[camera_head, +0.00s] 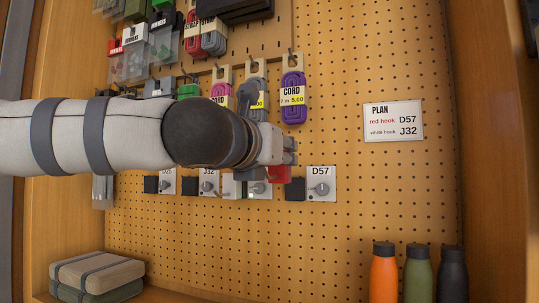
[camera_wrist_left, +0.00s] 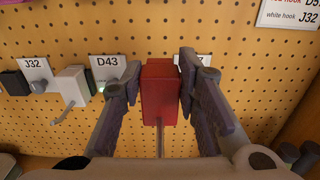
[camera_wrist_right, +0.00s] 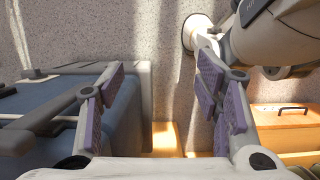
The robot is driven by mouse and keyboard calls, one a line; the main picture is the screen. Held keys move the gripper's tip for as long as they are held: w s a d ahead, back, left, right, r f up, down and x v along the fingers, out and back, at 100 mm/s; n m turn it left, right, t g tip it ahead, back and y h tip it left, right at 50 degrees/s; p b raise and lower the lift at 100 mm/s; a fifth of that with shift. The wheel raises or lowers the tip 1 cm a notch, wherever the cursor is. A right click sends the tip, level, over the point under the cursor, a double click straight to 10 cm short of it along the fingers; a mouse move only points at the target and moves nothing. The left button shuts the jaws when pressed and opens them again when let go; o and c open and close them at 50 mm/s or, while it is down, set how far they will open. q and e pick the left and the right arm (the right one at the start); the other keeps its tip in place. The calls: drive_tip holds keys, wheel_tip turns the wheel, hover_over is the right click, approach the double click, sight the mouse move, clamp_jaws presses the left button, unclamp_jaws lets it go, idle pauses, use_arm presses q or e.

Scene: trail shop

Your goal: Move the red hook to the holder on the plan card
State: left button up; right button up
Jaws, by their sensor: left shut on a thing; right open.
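The plan card (camera_head: 393,121) on the pegboard reads red hook D57, white hook J32. The D57 holder (camera_head: 321,185) is a white plate with a grey knob, beside a black block. My left gripper (camera_head: 290,152) is shut on the red hook (camera_head: 280,174), just left of the D57 plate. In the left wrist view the red hook (camera_wrist_left: 159,92) sits between both fingers, its thin metal rod pointing toward the camera. It partly covers the plate behind it. The white hook (camera_wrist_left: 72,88) is left of the D43 plate (camera_wrist_left: 108,72). My right gripper (camera_wrist_right: 163,100) is open and empty, away from the board.
The J32 plate (camera_head: 208,180) is further left in the row. Cord packs (camera_head: 293,97) hang above my left gripper. Bottles (camera_head: 418,273) stand at the lower right and folded packs (camera_head: 97,273) at the lower left. The pegboard below the row is clear.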

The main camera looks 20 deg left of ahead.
use_arm(q)
drive_tip(key=w, duration=0.2)
drive_tip(key=shift+w+a+f+b, duration=0.1)
drive_tip(key=shift+w+f+b, duration=0.15)
drive_tip(key=shift+w+b, duration=0.1)
drive_tip(key=shift+w+r, duration=0.2)
drive_tip(key=shift+w, duration=0.75)
use_arm(e)
drive_tip(key=shift+s+f+g, duration=0.3)
drive_tip(key=shift+s+f, duration=0.25)
drive_tip(key=shift+f, duration=0.05)
use_arm(q)
drive_tip(key=shift+w, duration=0.15)
use_arm(e)
drive_tip(key=shift+w+r, duration=0.1)
use_arm(q)
drive_tip(key=shift+w, duration=0.2)
drive_tip(key=shift+w+f, duration=0.1)
drive_tip(key=shift+w, duration=1.05)
drive_tip(key=shift+f+b, duration=0.3)
drive_tip(key=shift+f, duration=0.65)
use_arm(e)
drive_tip(key=shift+s+f, duration=0.3)
drive_tip(key=shift+s, duration=0.05)
use_arm(q)
drive_tip(key=shift+f, duration=0.35)
use_arm(e)
drive_tip(key=shift+s+f, duration=0.15)
drive_tip(key=shift+f, duration=0.05)
